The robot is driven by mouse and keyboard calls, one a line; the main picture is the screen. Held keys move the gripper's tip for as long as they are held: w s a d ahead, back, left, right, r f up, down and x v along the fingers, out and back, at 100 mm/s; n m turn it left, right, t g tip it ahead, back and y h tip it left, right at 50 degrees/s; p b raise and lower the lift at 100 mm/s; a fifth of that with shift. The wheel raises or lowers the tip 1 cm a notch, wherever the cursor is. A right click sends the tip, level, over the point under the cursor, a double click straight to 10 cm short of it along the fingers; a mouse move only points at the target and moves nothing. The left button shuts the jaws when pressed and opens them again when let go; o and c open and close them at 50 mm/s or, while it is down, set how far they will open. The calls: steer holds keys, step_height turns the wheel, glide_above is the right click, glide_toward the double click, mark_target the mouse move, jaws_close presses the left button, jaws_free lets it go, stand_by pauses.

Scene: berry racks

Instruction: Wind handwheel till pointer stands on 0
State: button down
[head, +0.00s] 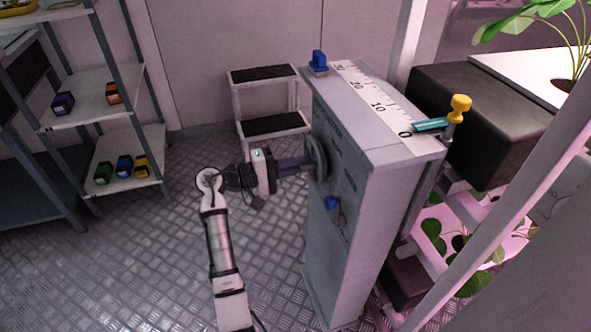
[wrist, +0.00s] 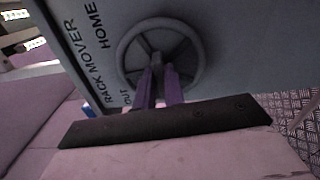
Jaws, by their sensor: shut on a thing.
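The grey handwheel (head: 317,158) is on the side of a grey cabinet and appears nearly edge-on in the head view. In the wrist view, the handwheel (wrist: 196,52) shows its round rim and spokes. My gripper (head: 304,163) reaches it from the left. In the wrist view, the purple fingers of my gripper (wrist: 158,72) are shut on a part at the wheel's middle. The teal pointer (head: 431,124) lies across the cabinet top, its tip beside the 0 of the white scale (head: 365,88). Exact alignment with the 0 line is too small to tell.
A blue knob (head: 319,62) stands on the cabinet's far end, and another blue knob (head: 332,203) is on its side. A yellow knob (head: 460,106) is beside the pointer. A step stool (head: 266,75) stands behind. A shelf (head: 94,108) is left; floor between is clear.

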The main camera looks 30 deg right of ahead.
steer(key=shift+m+b, duration=0.35)
steer(key=shift+m, duration=0.35)
steer(key=c, duration=1.5)
jaws_free()
steer(key=b+v, duration=0.1)
steer(key=v, duration=1.3)
